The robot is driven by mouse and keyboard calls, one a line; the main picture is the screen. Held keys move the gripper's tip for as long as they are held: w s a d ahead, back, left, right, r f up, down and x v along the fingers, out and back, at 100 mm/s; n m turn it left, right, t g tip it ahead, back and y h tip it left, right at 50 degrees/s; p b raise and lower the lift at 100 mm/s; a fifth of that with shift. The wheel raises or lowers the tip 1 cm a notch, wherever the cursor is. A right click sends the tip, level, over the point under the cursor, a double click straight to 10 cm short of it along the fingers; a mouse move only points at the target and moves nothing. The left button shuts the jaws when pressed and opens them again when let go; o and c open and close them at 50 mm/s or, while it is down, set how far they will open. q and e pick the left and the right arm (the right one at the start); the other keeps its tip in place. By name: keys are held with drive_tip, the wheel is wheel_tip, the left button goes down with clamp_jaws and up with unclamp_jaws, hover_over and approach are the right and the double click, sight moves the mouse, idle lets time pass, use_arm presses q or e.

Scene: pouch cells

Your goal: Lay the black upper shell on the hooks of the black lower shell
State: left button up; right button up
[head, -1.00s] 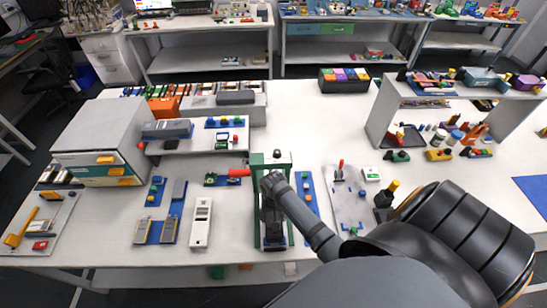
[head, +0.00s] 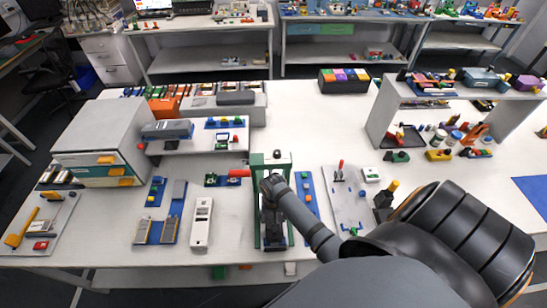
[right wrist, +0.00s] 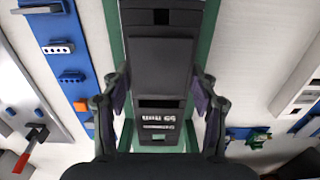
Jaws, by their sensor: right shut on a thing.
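My right gripper (head: 271,192) is over the green fixture (head: 285,158) near the table's front edge. The right wrist view shows its two fingers (right wrist: 161,97) on either side of a dark upper shell (right wrist: 160,62), shut on it. Below and around it lies the black lower shell (right wrist: 159,137), with white lettering, between the fixture's green side rails. In the head view the lower shell (head: 274,240) shows in the fixture, partly hidden by my right arm. The hooks cannot be made out, and I cannot tell whether the shells touch. My left gripper is not in view.
A blue strip (head: 308,196) with small parts and a grey board (head: 346,205) with a red-handled tool lie right of the fixture. A white device (head: 201,226) lies to its left. A red-handled clamp (head: 238,173) is close on the fixture's left.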

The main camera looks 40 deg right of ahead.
drive_tip(key=shift+f, duration=0.7)
drive_tip(key=o, duration=1.2)
drive_tip(key=shift+o, duration=0.2)
drive_tip(key=shift+r, duration=0.15)
wheel_tip(320, 180, up, 12)
